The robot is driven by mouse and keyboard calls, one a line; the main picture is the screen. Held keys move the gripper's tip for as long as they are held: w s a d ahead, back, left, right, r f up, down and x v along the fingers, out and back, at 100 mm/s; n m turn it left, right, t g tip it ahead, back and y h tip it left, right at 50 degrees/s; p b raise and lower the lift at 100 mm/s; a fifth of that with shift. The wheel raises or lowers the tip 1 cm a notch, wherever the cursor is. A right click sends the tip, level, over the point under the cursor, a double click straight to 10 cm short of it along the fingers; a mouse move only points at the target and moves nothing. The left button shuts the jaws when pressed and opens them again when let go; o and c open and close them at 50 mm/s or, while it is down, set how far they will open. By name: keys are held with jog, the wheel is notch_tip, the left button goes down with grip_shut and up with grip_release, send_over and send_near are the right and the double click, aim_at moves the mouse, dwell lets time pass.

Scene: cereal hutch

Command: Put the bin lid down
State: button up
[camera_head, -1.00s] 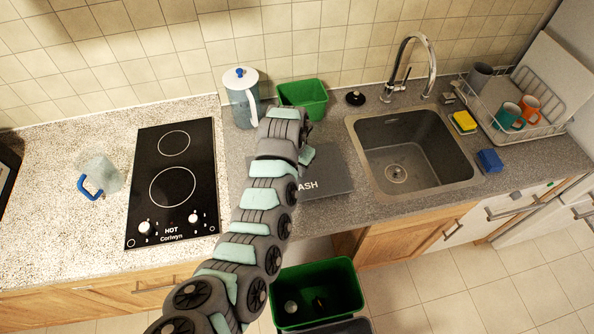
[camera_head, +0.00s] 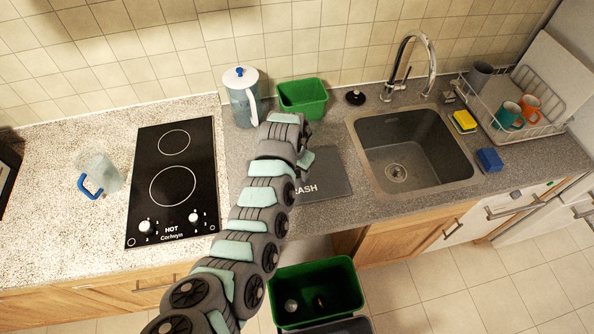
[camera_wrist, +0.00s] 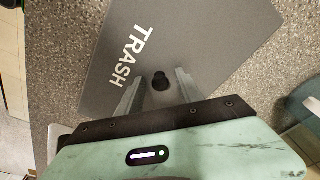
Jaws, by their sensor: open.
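The bin lid (camera_head: 324,180) is a flat dark grey panel with white "TRASH" lettering. It lies on the grey counter left of the sink, and my arm covers part of it in the head view. In the wrist view the lid (camera_wrist: 205,45) lies flat, with a dark round knob (camera_wrist: 160,80) on it. My gripper (camera_wrist: 158,90) is open, with one finger on each side of the knob and gaps visible between. The open green bin (camera_head: 318,292) stands on the floor below the counter, with small items inside.
A clear pitcher with a blue lid knob (camera_head: 243,97) and a green container (camera_head: 303,97) stand behind the lid. The sink (camera_head: 412,150) is to the right, the black hob (camera_head: 173,185) to the left. A dish rack (camera_head: 515,105) holds mugs.

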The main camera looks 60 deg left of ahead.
jog(key=shift+r, duration=0.55)
notch_tip(320, 180, up, 11)
jog(key=s, duration=0.1)
jog(key=shift+d+p, duration=0.4)
